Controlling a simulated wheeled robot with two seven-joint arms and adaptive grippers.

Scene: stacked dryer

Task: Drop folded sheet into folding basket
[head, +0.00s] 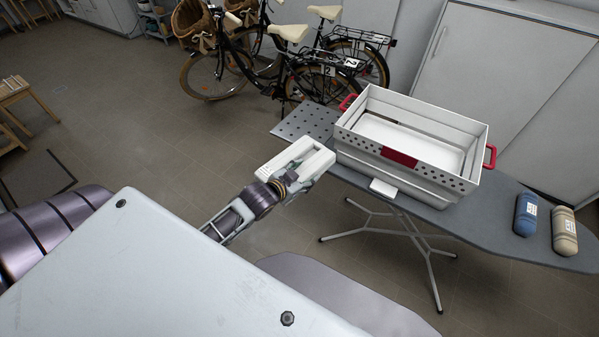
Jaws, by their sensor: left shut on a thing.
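The folding basket (455,180) is white with red handles and a red front panel. It stands open on the ironing board, and the part of its floor that shows is bare and white. My left gripper (297,166) is left of the basket, a short way from its near left corner. The fingertips are partly hidden by the bundle. My right gripper is out of view.
The grey ironing board (490,214) carries a blue roll (525,214) and a beige roll (565,232) at right. A perforated metal plate (305,122) is at its left end. Bicycles (290,70) stand behind; a white cabinet (505,85) is at back right. Open floor lies left.

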